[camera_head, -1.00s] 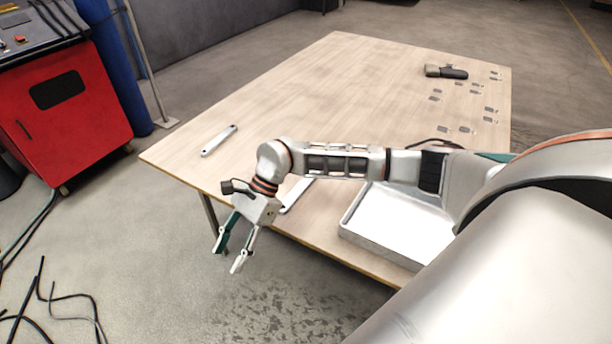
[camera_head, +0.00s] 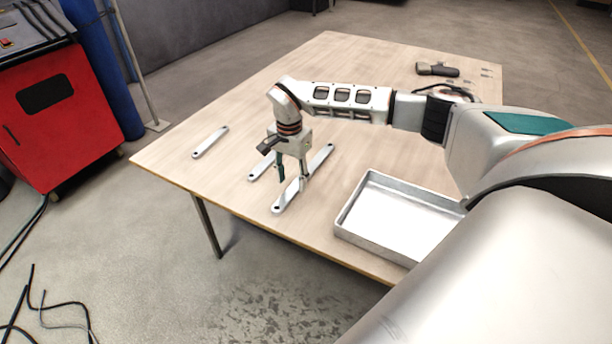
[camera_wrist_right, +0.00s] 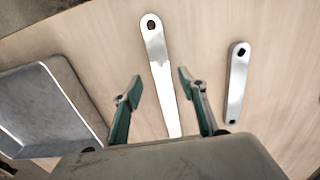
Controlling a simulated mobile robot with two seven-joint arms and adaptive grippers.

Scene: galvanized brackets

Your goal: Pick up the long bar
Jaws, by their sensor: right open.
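The long bar (camera_head: 320,158) is a flat, shiny metal strip with a hole near each end, lying on the table near its front edge. My right gripper (camera_head: 292,184) is open and points down over the bar's middle. In the right wrist view the long bar (camera_wrist_right: 156,48) runs between the two open green fingers (camera_wrist_right: 160,78), with bare space on both sides. The gripper covers part of the bar in the head view, and the bar's near end is hidden in the wrist view. My left gripper is not in view.
A shorter bar (camera_head: 261,169) lies left of the long bar and also shows in the wrist view (camera_wrist_right: 237,85). Another bar (camera_head: 210,142) lies farther left. A metal tray (camera_head: 365,239) stands right of the long bar. A dark tool (camera_head: 437,70) and small plates lie at the back.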

